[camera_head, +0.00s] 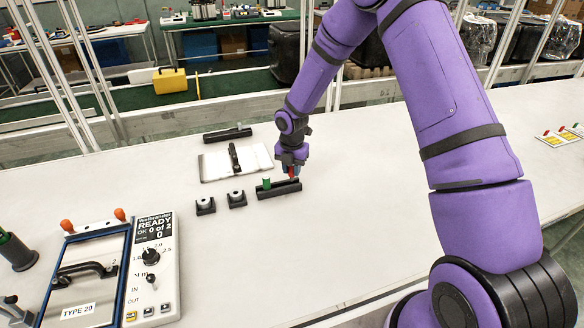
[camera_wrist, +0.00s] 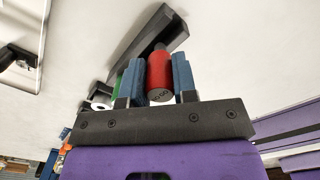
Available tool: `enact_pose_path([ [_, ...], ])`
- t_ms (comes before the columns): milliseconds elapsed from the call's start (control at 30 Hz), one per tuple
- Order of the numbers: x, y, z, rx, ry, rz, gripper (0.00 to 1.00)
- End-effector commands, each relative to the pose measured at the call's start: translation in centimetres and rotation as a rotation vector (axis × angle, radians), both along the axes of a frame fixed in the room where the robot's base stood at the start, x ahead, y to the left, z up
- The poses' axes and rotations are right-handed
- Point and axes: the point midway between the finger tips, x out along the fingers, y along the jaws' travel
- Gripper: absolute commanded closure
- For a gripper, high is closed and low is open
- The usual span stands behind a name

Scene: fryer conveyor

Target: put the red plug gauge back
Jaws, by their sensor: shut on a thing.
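The red plug gauge (camera_wrist: 159,72) is between the blue fingers of my gripper (camera_wrist: 158,84), its marked end facing the wrist camera. In the head view my gripper (camera_head: 291,167) is over the right part of a long black holder (camera_head: 280,190), with a bit of the red gauge (camera_head: 291,173) showing. The holder also shows in the wrist view (camera_wrist: 168,36), beyond the red gauge. A green plug gauge (camera_head: 266,183) stands upright at the holder's left end; it is partly hidden by a finger in the wrist view. I cannot tell whether the red gauge's lower end is in the holder.
Two small black blocks with round pieces (camera_head: 205,205) (camera_head: 237,198) stand left of the holder. A metal plate with a black handle (camera_head: 216,166) and a black bar (camera_head: 227,135) lie behind. A tester panel (camera_head: 153,268) is at front left.

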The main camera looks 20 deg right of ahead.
Motion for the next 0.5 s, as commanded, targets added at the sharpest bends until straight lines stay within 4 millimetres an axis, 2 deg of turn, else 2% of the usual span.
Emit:
enact_pose_path([
  [400, 0.02, -0.02, -0.84, -0.001, -0.001, 0.000, 1.00],
  [433, 0.01, -0.01, -0.84, -0.001, -0.001, 0.000, 0.71],
  [500, 0.01, -0.01, -0.84, -0.001, -0.001, 0.000, 0.55],
])
